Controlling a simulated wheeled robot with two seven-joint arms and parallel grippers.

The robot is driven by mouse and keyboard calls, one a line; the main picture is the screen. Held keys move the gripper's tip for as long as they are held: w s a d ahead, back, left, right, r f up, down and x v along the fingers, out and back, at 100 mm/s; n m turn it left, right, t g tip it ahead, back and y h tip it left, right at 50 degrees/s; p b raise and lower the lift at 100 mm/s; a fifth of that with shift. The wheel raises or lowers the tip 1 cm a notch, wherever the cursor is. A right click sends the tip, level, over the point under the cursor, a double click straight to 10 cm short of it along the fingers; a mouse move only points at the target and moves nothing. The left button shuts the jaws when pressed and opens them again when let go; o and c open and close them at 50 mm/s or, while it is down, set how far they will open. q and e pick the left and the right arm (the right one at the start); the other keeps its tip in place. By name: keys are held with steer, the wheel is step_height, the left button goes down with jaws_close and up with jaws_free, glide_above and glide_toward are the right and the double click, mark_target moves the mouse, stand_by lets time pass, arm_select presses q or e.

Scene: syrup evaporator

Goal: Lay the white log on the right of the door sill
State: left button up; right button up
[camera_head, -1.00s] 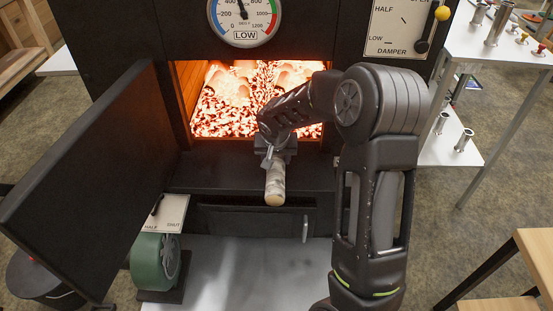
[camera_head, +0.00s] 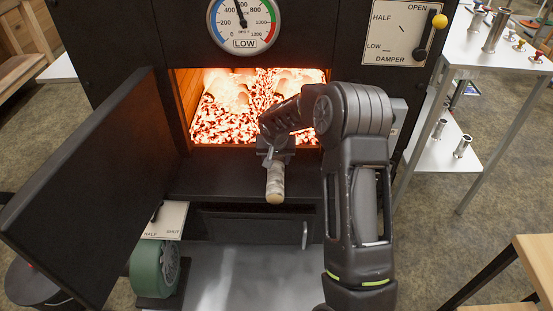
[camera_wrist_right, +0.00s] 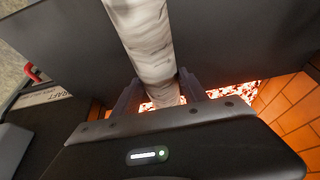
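The white log (camera_head: 275,182) is pale, birch-like and short. It juts from my right gripper (camera_head: 276,150) toward the camera, over the dark door sill (camera_head: 215,180) in front of the open firebox. In the right wrist view the log (camera_wrist_right: 145,40) runs between the two fingers (camera_wrist_right: 160,98), which look closed on it. I cannot tell whether the log touches the sill. The open firebox door (camera_head: 95,185) stands swung out to the left. My left gripper is not in view.
Glowing embers (camera_head: 235,105) fill the firebox behind the gripper. A temperature gauge (camera_head: 243,22) and damper plate (camera_head: 397,32) are above. A green wheel (camera_head: 153,268) and draft plate (camera_head: 168,220) stand lower left. A drawer-like panel with a handle (camera_head: 304,235) lies below the sill.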

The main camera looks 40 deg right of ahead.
steer(key=o, duration=0.5)
steer(key=shift+c, duration=0.2)
steer(key=shift+r, duration=0.1)
steer(key=v, duration=0.8)
steer(key=shift+p, duration=0.35)
steer(key=shift+s, duration=0.1)
